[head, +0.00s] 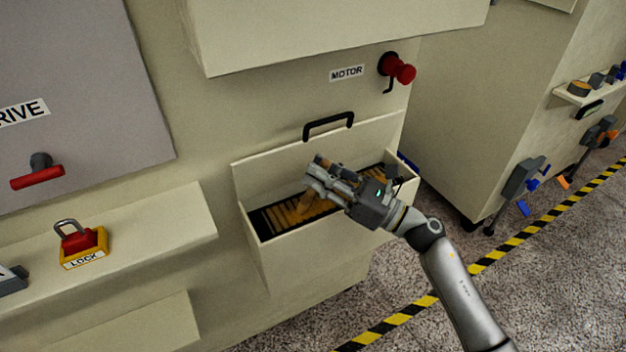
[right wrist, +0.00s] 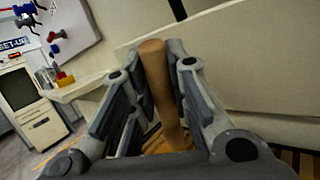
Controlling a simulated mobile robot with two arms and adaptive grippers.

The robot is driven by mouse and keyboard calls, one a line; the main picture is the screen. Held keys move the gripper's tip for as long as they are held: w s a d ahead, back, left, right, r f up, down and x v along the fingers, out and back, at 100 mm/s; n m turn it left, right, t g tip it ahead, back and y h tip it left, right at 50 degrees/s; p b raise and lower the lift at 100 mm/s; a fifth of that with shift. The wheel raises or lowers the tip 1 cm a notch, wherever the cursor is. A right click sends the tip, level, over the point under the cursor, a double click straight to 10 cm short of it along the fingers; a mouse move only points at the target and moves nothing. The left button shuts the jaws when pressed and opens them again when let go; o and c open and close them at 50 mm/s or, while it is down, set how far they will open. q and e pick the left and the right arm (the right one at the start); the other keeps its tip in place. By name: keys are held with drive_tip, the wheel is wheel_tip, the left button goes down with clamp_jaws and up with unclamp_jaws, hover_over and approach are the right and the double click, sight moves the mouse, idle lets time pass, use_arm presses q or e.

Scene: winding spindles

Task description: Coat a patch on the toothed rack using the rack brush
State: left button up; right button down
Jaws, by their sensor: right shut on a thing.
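The toothed rack (head: 283,217) lies in an open cream bin, a row of yellowish-brown bars with dark gaps between them. My right gripper (head: 320,178) is over the bin and shut on the rack brush. The brush's tan wooden handle (right wrist: 158,85) stands between the fingers in the right wrist view, its rounded end toward the top. A tan part of the brush (head: 309,203) shows below the fingers, close over the rack. I cannot tell if it touches the bars. The gripper hides part of the rack. My left gripper is out of view.
The bin's front wall (head: 330,243) and its raised back panel with a black handle (head: 328,124) enclose the rack. A red motor knob (head: 402,70) sticks out above. A lock (head: 82,245) stands on the left ledge. Striped tape (head: 480,265) crosses the floor.

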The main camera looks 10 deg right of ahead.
drive_tip(key=w+d+b, duration=0.2)
drive_tip(key=d+b, duration=0.2)
drive_tip(key=d, duration=0.2)
drive_tip(key=shift+d+b, duration=0.3)
drive_tip(key=shift+b, duration=0.05)
